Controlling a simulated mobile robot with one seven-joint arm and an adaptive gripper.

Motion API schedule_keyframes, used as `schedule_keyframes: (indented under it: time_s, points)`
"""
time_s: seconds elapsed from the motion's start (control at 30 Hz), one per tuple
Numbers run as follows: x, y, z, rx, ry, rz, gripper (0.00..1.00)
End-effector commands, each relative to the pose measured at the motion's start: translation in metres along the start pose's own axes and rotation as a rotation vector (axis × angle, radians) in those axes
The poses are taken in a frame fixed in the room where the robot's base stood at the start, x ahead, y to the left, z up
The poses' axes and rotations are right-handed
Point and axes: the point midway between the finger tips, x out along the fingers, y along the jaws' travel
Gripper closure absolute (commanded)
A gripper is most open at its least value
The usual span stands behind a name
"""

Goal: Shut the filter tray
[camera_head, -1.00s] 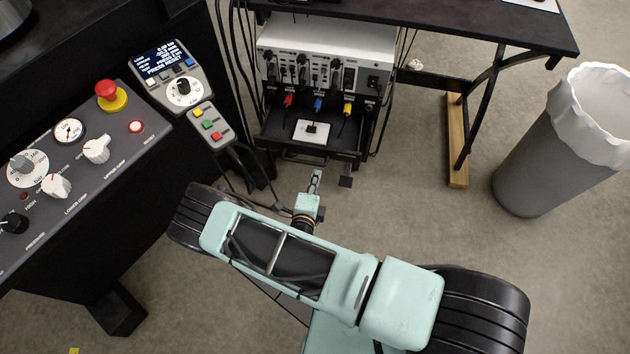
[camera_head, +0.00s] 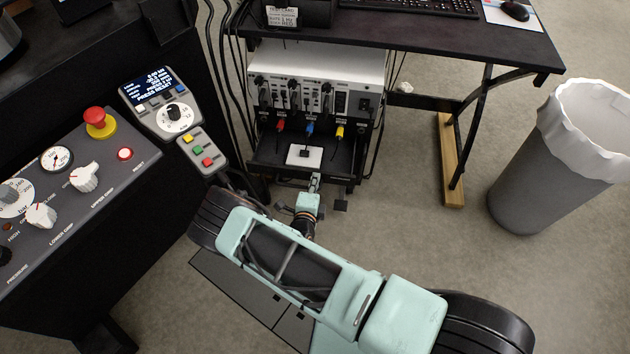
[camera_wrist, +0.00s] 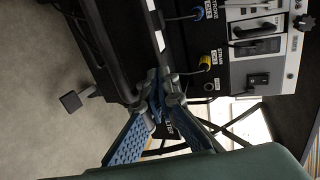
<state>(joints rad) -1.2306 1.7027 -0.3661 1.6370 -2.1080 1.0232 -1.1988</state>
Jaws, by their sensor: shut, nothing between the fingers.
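The filter tray (camera_head: 270,158) is a black, shallow drawer sticking out from the bottom of a grey instrument unit (camera_head: 315,68). A white square with a dark knob (camera_head: 304,155) lies in it. My gripper (camera_head: 315,179) is low in front of the tray, at its front edge, a little right of the middle. In the wrist view my gripper (camera_wrist: 157,85) has its fingertips together with nothing between them, close to a dark bar along the tray front. I cannot tell whether the tips touch it.
A black desk (camera_head: 420,35) stands over the unit. Red, blue and yellow plugs hang above the tray. A control panel (camera_head: 75,190) is at the left. A grey bin (camera_head: 550,165) stands at the right. The floor between unit and bin is mostly clear.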

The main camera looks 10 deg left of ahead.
Motion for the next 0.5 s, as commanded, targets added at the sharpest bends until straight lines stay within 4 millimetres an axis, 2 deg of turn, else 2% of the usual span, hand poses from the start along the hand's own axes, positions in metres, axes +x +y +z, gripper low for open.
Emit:
schedule_keyframes:
  time_s: [0.17, 0.27, 0.5]
  points:
    - [0.011, -0.002, -0.001, 0.002, 0.002, -0.001, 1.00]
    - [0.026, -0.006, 0.000, 0.001, 0.001, -0.003, 1.00]
    - [0.077, -0.021, 0.000, 0.004, 0.001, -0.004, 1.00]
